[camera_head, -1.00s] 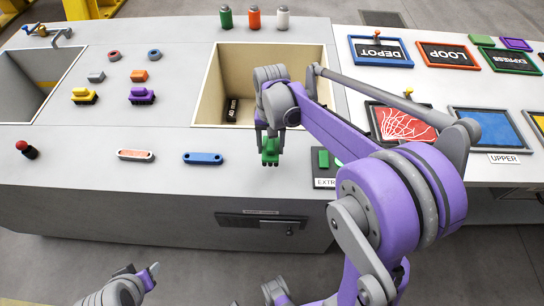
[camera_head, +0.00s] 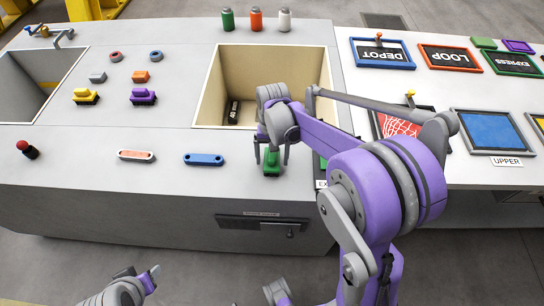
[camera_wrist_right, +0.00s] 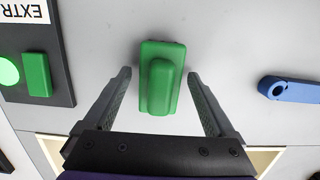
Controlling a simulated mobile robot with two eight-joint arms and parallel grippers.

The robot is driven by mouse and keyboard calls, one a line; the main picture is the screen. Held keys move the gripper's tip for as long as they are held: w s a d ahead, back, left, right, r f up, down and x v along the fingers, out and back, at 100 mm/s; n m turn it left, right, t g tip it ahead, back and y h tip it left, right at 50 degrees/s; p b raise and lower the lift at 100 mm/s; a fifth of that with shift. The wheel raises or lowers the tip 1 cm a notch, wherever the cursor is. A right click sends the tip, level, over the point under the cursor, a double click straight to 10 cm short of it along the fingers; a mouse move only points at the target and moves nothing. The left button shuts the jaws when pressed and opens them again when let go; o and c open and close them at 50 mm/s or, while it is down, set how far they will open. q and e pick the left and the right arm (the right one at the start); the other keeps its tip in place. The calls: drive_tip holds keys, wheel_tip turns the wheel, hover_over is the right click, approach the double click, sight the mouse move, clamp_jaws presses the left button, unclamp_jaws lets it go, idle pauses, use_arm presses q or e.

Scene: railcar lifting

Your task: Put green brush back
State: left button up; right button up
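The green brush (camera_head: 272,164) rests on the grey counter near its front edge, in front of the beige bin. It also shows in the right wrist view (camera_wrist_right: 162,78), as a green block with a raised narrower top. My right gripper (camera_head: 271,160) is open over it. In the wrist view the two fingers (camera_wrist_right: 158,92) stand on either side of the brush with a gap on each side. Part of my left arm (camera_head: 120,290) shows at the lower left; its finger state is not clear.
A yellow brush (camera_head: 85,97) and a purple brush (camera_head: 143,97) sit left of the beige bin (camera_head: 210,88). A blue bar (camera_head: 203,159) lies left of the green brush. The EXTRA panel (camera_wrist_right: 38,60) is close on the other side. Framed signs fill the right table.

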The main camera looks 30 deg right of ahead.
drive_tip(key=r, duration=0.7)
drive_tip(key=w+r+p, duration=0.1)
drive_tip(key=r, duration=0.3)
drive_tip(key=shift+w+d+r, duration=0.1)
drive_tip(key=shift+d+r, duration=0.25)
drive_tip(key=shift+d, duration=0.05)
drive_tip(key=shift+r, duration=0.2)
drive_tip(key=s+a+f+n+t, duration=0.3)
drive_tip(key=s, duration=0.5)
drive_tip(key=s+a+f+n+t, duration=0.3)
drive_tip(key=s+a, duration=0.1)
drive_tip(key=s, duration=0.5)
drive_tip(key=shift+s+a+f+h, duration=0.15)
drive_tip(key=shift+s+a+h, duration=0.15)
drive_tip(key=shift+h, duration=0.1)
drive_tip(key=shift+w, duration=0.1)
